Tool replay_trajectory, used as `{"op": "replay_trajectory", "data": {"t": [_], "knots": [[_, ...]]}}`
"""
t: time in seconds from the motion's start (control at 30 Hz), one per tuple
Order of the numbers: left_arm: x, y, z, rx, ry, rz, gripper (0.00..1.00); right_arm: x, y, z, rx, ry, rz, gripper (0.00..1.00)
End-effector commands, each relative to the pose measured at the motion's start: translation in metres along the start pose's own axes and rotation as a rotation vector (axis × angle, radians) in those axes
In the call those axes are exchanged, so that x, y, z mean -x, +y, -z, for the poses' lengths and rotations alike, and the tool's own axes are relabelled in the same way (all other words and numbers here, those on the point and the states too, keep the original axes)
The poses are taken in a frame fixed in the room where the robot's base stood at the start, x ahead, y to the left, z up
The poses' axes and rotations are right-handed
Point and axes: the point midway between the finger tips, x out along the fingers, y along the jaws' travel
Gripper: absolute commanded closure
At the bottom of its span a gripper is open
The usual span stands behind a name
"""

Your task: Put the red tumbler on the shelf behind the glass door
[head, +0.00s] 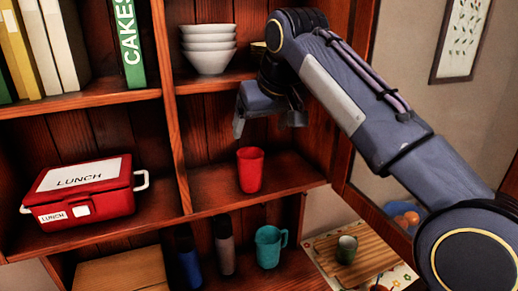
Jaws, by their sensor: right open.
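The red tumbler (250,172) stands upright on the middle shelf (288,174) of the dark wood cabinet, in the right-hand compartment. My right gripper (268,122) is above the tumbler, open and empty, with its fingers apart and not touching it. My right arm comes in from the right and hides part of the upper shelf. The glass door (352,172) seems to stand open at the right of the cabinet; my arm covers much of it. My left gripper is not in view.
A red lunch box (84,192) sits in the left compartment. White bowls (209,48) are stacked on the shelf above. A teal mug (269,246) and bottles (225,245) stand below. A green cup (346,249) is on a wooden board at lower right.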

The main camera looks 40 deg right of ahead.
Motion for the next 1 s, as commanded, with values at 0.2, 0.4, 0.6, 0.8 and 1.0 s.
{"op": "replay_trajectory", "data": {"t": [0.2,0.4,0.6,0.8,1.0], "knots": [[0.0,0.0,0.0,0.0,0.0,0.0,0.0,-0.004,-0.009,-0.013,0.023,-0.005,0.01,0.19],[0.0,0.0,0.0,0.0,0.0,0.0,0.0,-0.038,-0.044,-0.089,0.091,-0.04,0.089,0.19],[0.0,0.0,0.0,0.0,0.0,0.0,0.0,-0.088,-0.075,-0.203,0.079,-0.085,0.249,0.19],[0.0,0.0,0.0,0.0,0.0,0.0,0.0,-0.125,-0.101,-0.293,0.023,-0.123,0.394,0.19],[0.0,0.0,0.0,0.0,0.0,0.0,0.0,-0.137,-0.113,-0.326,-0.004,-0.139,0.448,0.19]]}}
